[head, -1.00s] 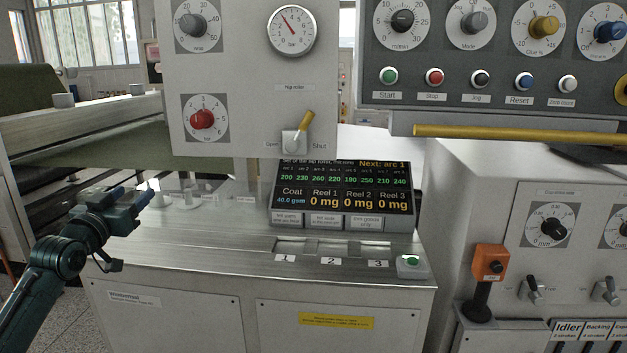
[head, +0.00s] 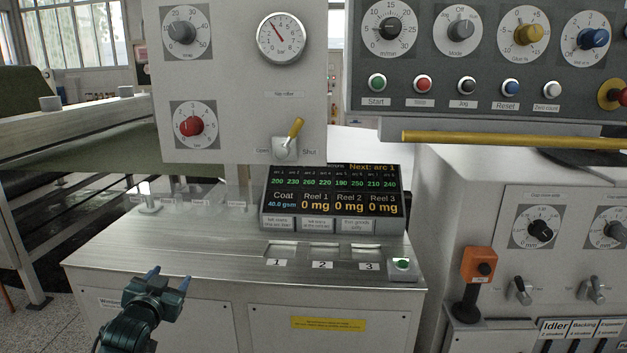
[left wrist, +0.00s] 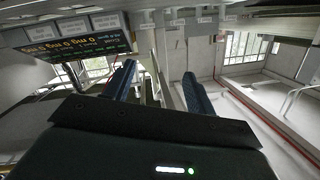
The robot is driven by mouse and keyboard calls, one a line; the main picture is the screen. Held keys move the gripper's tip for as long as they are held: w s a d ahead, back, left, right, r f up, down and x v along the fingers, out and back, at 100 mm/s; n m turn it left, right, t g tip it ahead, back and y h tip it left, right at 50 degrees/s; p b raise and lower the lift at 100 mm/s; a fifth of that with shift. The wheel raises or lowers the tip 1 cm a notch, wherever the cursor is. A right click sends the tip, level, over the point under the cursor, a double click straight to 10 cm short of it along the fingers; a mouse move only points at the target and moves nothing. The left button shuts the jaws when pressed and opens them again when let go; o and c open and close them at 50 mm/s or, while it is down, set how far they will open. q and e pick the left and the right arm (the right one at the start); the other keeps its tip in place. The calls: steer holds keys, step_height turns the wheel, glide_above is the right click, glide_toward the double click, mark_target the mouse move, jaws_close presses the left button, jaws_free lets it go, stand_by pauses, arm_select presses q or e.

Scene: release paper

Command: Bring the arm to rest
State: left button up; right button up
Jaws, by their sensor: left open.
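My left gripper (head: 168,277) is at the lower left of the head view, in front of the metal cabinet and below the front edge of its top. Its two blue fingers are apart with nothing between them. The left wrist view also shows the open fingers (left wrist: 160,88), empty, with the machine and the room beyond them. The right gripper is in neither view.
The cabinet top (head: 185,236) carries a display (head: 332,193) and a small green button (head: 402,265). A panel with a yellow-handled lever (head: 290,138) stands behind. An orange box on a post (head: 479,266) is at right. Floor shows at lower left.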

arm_select(q)
steer(key=s+d+f+g+h, duration=0.25)
steer(key=s+d+f, duration=0.65)
steer(key=s+f, duration=0.55)
steer(key=s+d+f+g, duration=0.1)
steer(key=s+d, duration=0.2)
steer(key=s, duration=0.4)
steer(key=s+d+f+g+h, duration=0.1)
steer(key=s+d+f, duration=0.1)
steer(key=s, duration=0.5)
steer(key=s+d+f+g, duration=0.1)
steer(key=s+d, duration=0.2)
steer(key=s, duration=0.4)
steer(key=shift+s+d+f+h, duration=0.15)
steer(key=shift+d+f+h, duration=0.2)
steer(key=shift+d+f, duration=0.05)
